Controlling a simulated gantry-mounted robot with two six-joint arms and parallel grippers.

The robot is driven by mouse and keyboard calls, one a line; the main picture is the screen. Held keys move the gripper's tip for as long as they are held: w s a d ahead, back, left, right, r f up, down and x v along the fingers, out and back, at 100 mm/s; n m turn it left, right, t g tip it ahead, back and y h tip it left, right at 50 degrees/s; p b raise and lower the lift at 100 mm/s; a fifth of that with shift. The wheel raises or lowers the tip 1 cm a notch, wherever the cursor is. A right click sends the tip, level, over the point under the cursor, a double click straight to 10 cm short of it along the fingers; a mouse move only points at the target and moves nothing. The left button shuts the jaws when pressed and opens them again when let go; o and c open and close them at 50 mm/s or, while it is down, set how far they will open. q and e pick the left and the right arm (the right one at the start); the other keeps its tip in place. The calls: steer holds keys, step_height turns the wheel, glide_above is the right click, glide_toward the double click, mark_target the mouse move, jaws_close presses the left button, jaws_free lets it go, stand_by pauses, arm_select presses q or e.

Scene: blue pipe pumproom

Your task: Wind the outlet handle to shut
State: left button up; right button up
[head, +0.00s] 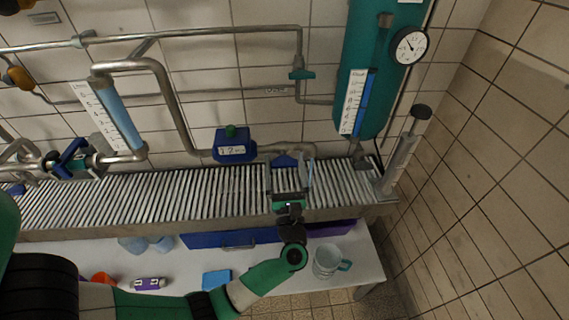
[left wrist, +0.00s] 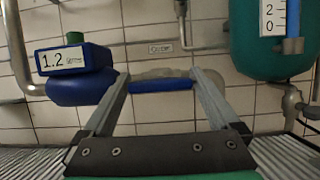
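The blue outlet handle (head: 285,160) sits on the pipe at the wall, just beyond my left gripper (head: 290,163). In the left wrist view the handle (left wrist: 162,86) is a blue bar lying level between the two fingertips of my left gripper (left wrist: 160,78). The fingers are spread wide, one near each end of the bar. I cannot tell whether they touch it. A small label (left wrist: 160,48), apparently reading "Outlet", is on the tiles above the handle. My right gripper is not in view.
A blue flow meter (head: 233,146) reading 1.2 stands left of the handle; a teal tank (head: 362,80) with level scale and round gauge (head: 409,46) is at the right. A ribbed metal shelf (head: 150,196) runs below. A lower table (head: 185,270) holds a mug (head: 327,262).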

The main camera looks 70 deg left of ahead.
arm_select(q)
steer(key=c, duration=0.9)
steer(key=m+t+p, duration=0.1)
steer(key=m+p, duration=0.1)
steer(key=m, duration=0.1)
steer(key=shift+r+h, duration=0.2)
steer(key=shift+h, duration=0.1)
steer(key=m+t+h+p, duration=0.1)
steer(key=m+h+p, duration=0.1)
steer(key=m+p, duration=0.4)
steer(key=m+t+h+p, duration=0.1)
steer(key=m+h+p, duration=0.1)
steer(key=m+p, duration=0.3)
steer(key=m+t+h+p, duration=0.2)
steer(key=m+p, duration=0.4)
steer(key=p, duration=0.1)
steer(key=shift+r+m+h, duration=0.15)
steer(key=shift+m+h, duration=0.15)
steer(key=shift+f+m+g+h+p, duration=0.3)
steer(key=shift+m+p, duration=0.8)
steer(key=shift+p, duration=0.4)
